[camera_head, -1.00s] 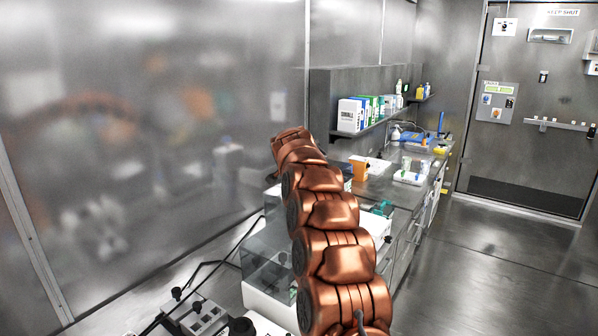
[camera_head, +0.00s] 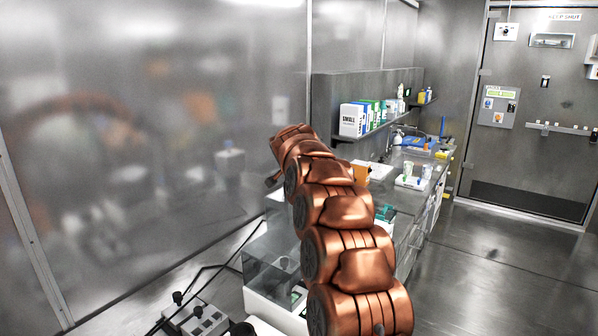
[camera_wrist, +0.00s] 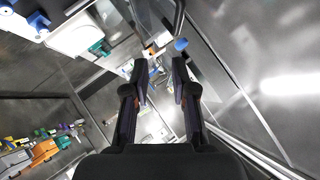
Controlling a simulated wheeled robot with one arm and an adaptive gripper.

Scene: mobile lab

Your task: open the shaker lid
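The shaker is a white-based box with a clear lid (camera_head: 268,252) in the head view, low and left of my arm. Its lid looks shut over the base (camera_head: 268,301), and my arm hides its right side. My gripper shows in the wrist view (camera_wrist: 160,68) with its two dark fingers apart and nothing between them. In the head view my gripper is hidden behind my arm. I cannot tell for sure which clear or dark edge in the wrist view belongs to the lid.
A grey block with black knobs (camera_head: 197,318) and dark cables lie left of the shaker. A metal wall rises close behind. A shelf with boxes (camera_head: 351,120) and a white tray (camera_head: 411,183) are further along the bench. A white device (camera_wrist: 78,36) shows in the wrist view. The floor at right is clear.

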